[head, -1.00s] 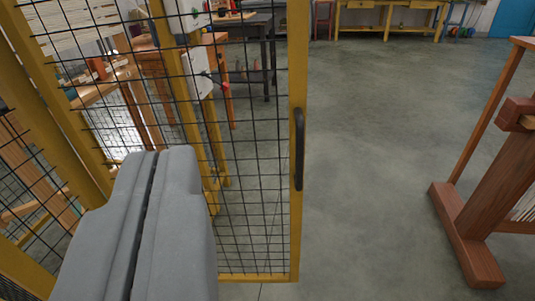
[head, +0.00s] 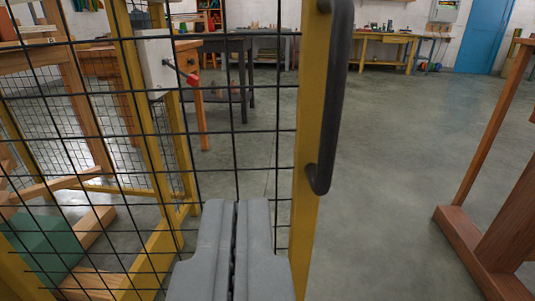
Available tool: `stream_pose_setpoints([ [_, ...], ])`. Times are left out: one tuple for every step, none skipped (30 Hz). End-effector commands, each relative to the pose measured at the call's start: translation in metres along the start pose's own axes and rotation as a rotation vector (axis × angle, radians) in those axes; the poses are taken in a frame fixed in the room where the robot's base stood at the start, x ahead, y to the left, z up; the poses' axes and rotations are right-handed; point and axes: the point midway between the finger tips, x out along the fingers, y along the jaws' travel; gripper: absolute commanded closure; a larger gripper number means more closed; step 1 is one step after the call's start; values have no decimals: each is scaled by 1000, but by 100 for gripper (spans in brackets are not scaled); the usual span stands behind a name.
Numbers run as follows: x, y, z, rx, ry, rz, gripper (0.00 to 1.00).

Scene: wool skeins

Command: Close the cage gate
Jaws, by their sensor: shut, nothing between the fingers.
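The cage gate is a yellow-framed panel of black wire mesh (head: 235,131) filling the left and middle of the view. Its upright yellow edge bar (head: 309,225) carries a long black pull handle (head: 335,110). The gate seems to stand open, as yellow cage posts (head: 150,130) show through its mesh, farther back. My grey gripper (head: 236,210) is at the bottom centre, its two fingers shut together and empty. It is left of the edge bar and below the handle, in front of the mesh. I cannot tell whether it touches the gate.
A white box (head: 157,65) with a red-tipped lever shows behind the mesh. A wooden frame stand (head: 480,235) is at the right. Workbenches (head: 385,39) and a blue door (head: 484,35) are at the back.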

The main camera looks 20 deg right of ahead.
Motion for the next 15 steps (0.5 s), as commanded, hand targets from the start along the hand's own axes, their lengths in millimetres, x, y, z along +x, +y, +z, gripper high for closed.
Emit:
stream_pose_setpoints([
  [2,0,5,-3,0,4,100],
  [3,1,6,-4,0,7,100],
  [4,1,8,-5,1,8,100],
  [5,1,8,-5,1,9,100],
  [6,1,9,-5,1,10,100],
  [9,1,9,-5,2,10,100],
  [11,2,8,-5,2,11,100],
  [14,2,8,-5,2,11,100],
  [19,2,8,-5,2,11,100],
  [23,2,8,-5,1,11,100],
  [28,2,9,-5,0,11,100],
  [34,2,9,-5,1,11,100],
  [40,2,8,-4,1,11,100],
  [45,2,8,-5,1,11,100],
  [52,2,8,-5,2,10,100],
])
